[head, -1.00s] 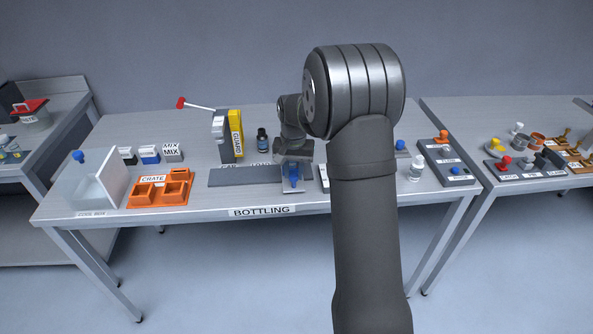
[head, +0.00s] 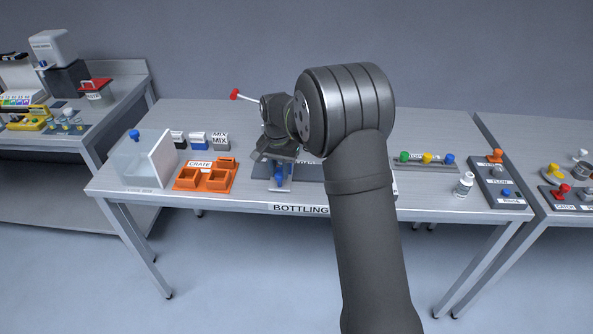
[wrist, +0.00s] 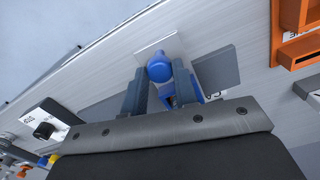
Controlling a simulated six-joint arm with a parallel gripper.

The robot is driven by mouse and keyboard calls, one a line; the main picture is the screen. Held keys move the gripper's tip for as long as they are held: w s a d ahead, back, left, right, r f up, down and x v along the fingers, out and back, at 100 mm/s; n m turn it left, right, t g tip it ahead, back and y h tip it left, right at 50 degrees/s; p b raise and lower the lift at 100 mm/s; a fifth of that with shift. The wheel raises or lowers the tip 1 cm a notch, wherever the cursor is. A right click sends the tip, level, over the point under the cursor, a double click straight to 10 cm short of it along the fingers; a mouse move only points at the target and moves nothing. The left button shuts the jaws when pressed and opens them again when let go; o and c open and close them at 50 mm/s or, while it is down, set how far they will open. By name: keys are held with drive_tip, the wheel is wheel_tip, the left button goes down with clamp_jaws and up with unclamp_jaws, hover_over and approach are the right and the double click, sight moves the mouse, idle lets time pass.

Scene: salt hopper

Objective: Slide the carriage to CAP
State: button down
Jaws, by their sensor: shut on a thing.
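The carriage (head: 280,187) is a light plate with a blue handle (head: 279,174), sitting on a dark grey track (head: 310,173). In the wrist view, my gripper (wrist: 160,74) has a finger on each side of the blue handle (wrist: 159,66) and is shut on it. The carriage plate (wrist: 149,51) shows beyond the fingers. Bare track (wrist: 222,68) shows on the crate side of the carriage, with a partly hidden label reading "CA" beside it. In the head view my gripper (head: 278,161) is over the carriage, and my arm hides the track's right part.
An orange crate (head: 205,186) stands left of the track, with a clear box (head: 140,165) beyond it. A red-tipped lever (head: 235,94) rises behind my gripper. Right of my arm are colored knobs (head: 427,158), a white bottle (head: 464,185) and a button panel (head: 500,185).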

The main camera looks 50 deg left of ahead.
drive_tip(key=shift+s+a+r, duration=0.1)
drive_tip(key=shift+s+a, duration=1.45)
drive_tip(key=shift+a, duration=0.05)
drive_tip(key=shift+s+a, duration=0.1)
drive_tip(key=c, duration=1.1)
unclamp_jaws()
drive_tip(key=shift+c, duration=0.2)
wheel_tip(320, 180, up, 17)
drive_tip(key=shift+r, duration=0.2)
wheel_tip(320, 180, down, 18)
drive_tip(key=shift+r, duration=0.2)
